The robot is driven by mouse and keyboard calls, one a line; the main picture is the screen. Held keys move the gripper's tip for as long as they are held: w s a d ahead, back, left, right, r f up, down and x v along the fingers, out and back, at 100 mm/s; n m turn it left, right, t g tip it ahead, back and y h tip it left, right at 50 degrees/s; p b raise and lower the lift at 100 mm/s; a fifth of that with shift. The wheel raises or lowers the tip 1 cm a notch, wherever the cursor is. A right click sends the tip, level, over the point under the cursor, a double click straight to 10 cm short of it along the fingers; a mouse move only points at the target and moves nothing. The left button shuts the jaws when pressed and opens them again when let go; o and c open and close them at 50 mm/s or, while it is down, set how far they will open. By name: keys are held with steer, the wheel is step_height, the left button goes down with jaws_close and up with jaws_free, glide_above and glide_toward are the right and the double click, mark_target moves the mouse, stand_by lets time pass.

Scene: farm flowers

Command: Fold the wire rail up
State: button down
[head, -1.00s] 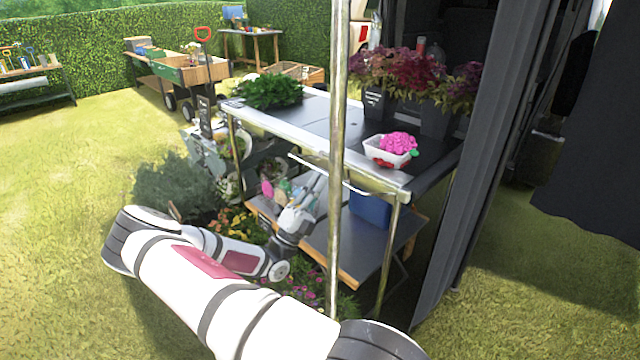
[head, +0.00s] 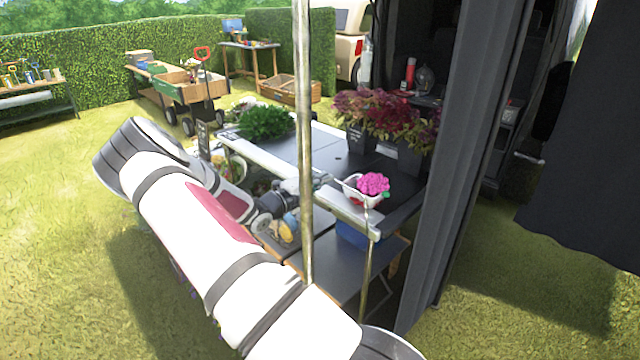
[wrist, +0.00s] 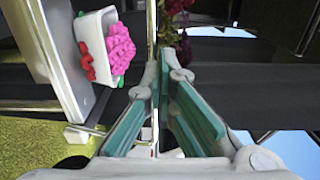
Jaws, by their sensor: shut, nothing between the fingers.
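The wire rail (wrist: 151,25) runs along the table's front edge. In the wrist view its long bar lies apart from the edge, on the upper side, beside the white basket. A short end piece (wrist: 88,131) joins it near the table corner. In the head view the rail is thin and largely hidden around the basket. My gripper (wrist: 160,68) is shut and empty, its fingertips close to the long bar; I cannot tell whether they touch. In the head view my gripper (head: 322,182) is at the front edge of the table (head: 318,152), left of the basket.
The white basket (head: 360,195) of pink flowers stands at the table's front corner. Potted red plants (head: 385,120) and a green plant (head: 265,123) stand on the table. A lower shelf (head: 345,265) is underneath.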

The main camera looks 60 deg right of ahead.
steer(key=s+d+r+y+p, duration=0.1)
steer(key=d+y, duration=0.2)
steer(key=d, duration=0.4)
steer(key=shift+s+r+t, duration=0.15)
steer(key=shift+s+t, duration=0.15)
steer(key=shift+s+d, duration=0.1)
steer(key=shift+r+p, duration=0.1)
steer(key=shift+p, duration=0.2)
steer(key=r+p+v, duration=0.1)
steer(key=v, duration=1.3)
steer(key=shift+p, duration=0.3)
steer(key=shift+r, duration=0.1)
